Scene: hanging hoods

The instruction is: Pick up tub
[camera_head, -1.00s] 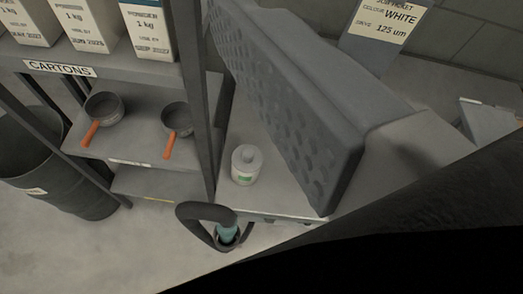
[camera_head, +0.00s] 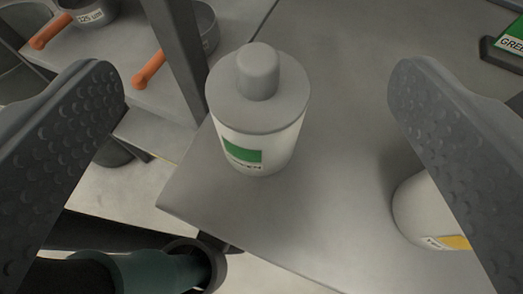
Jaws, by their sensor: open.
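A white tub (camera_head: 262,115) with a grey lid, a round grey knob and a green label patch stands upright near the corner of a grey tabletop (camera_head: 330,165). My gripper (camera_head: 255,150) is open, with one dimpled grey finger at the left of the picture and one at the right. The tub shows between the two fingers, apart from both. A second white container (camera_head: 425,215) with a yellow label patch is partly hidden behind the right finger.
A dark ring holding a teal object (camera_head: 150,270) is below the table edge. A green-labelled item (camera_head: 508,42) is at the upper right.

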